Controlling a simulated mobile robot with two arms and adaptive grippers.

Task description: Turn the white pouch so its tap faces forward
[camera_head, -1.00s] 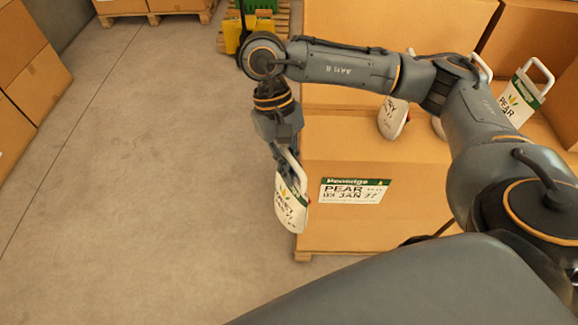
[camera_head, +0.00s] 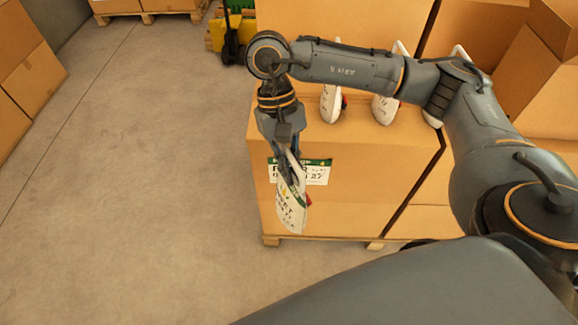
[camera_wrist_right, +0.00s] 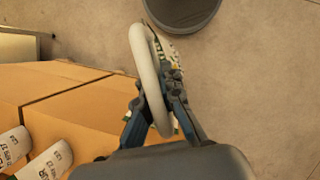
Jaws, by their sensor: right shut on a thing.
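A white pouch (camera_head: 291,205) with dark print and a green band hangs below my right gripper (camera_head: 288,155) in the head view, in front of a cardboard box. It is seen partly edge-on, with a small red part, probably the tap, at its right edge. My right gripper is shut on the pouch's white loop handle; the wrist view shows the handle (camera_wrist_right: 150,75) between the fingers (camera_wrist_right: 157,103). Most of the pouch is hidden behind the handle and fingers there. My left gripper is not in view.
The cardboard box (camera_head: 345,200) with a green and white label stands on a pallet (camera_head: 272,240) behind the pouch. Several white pouches stand on top, including one (camera_head: 331,104) near the arm. Bare floor (camera_head: 130,200) lies to the left. A yellow-green pallet truck (camera_head: 232,35) stands at the back.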

